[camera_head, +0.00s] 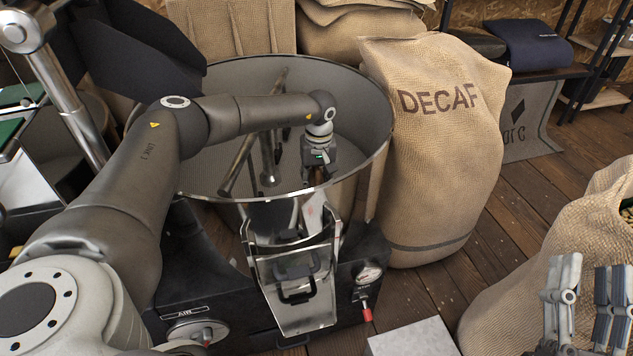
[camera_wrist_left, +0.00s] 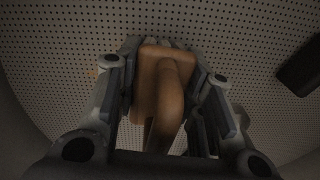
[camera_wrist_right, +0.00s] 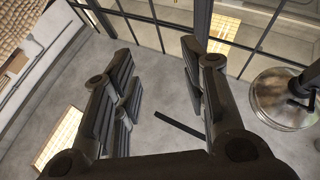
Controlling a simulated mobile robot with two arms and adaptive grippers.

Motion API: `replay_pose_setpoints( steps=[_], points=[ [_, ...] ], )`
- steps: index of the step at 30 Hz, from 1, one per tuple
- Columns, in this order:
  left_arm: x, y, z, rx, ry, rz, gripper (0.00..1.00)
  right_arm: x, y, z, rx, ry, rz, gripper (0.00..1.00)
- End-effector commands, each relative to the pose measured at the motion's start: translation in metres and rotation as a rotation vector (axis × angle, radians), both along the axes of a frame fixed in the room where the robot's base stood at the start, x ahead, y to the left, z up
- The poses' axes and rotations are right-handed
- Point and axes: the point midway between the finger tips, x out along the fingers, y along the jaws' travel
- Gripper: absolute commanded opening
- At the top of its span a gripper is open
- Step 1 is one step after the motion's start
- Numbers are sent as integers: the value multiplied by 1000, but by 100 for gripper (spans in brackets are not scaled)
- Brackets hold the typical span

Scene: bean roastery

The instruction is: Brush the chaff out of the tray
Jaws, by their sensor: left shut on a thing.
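The tray (camera_head: 350,95) is a wide round metal pan; its perforated floor (camera_wrist_left: 60,40) fills the left wrist view. My left gripper (camera_head: 318,172) reaches down inside it near the front right wall. In the left wrist view my left gripper (camera_wrist_left: 165,75) is shut on a brown wooden brush (camera_wrist_left: 168,85), close over the floor. The brush's bristles are hidden. A faint tan patch (camera_wrist_left: 95,72) shows on the floor left of the brush; I cannot tell if it is chaff. My right gripper (camera_head: 588,275) is open and empty at the lower right, also in the right wrist view (camera_wrist_right: 158,60).
Stirring arms (camera_head: 240,165) and a central post stand in the tray, left of my gripper. A metal chute (camera_head: 290,265) with a black handle hangs at its front. A DECAF sack (camera_head: 440,150) stands close on the right. Another sack (camera_head: 520,290) is near my right gripper.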

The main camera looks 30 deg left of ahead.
Motion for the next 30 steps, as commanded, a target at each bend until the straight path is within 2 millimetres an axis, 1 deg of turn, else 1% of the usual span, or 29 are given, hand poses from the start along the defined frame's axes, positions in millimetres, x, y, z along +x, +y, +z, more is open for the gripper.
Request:
replay_pose_setpoints(
  steps=[30],
  points=[
    [0,0,-9,0,0,0,0,-12,-1,20,34,-120,6,40]
  ],
)
